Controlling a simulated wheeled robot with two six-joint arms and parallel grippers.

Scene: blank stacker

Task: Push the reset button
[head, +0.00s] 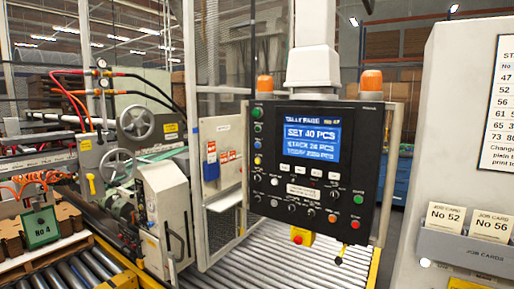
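A black control panel (312,205) hangs in the middle of the head view, below a grey column. Its blue screen (318,137) reads "SET 40 PCS", "STACK 26 PCS" and a smaller line. Under the screen is a row of white buttons (300,171), with several dark knobs and small buttons below. A green button (357,199) and a red-orange button (355,224) are at the lower right. More coloured buttons line the left edge. Labels are too small to read, so I cannot tell which is the reset button. Neither gripper shows.
A red mushroom button on a yellow box (301,238) hangs under the panel, above a roller conveyor (285,265). Machinery with a handwheel (136,122) stands left. A grey cabinet (455,150) with a job card holder (466,250) stands close on the right.

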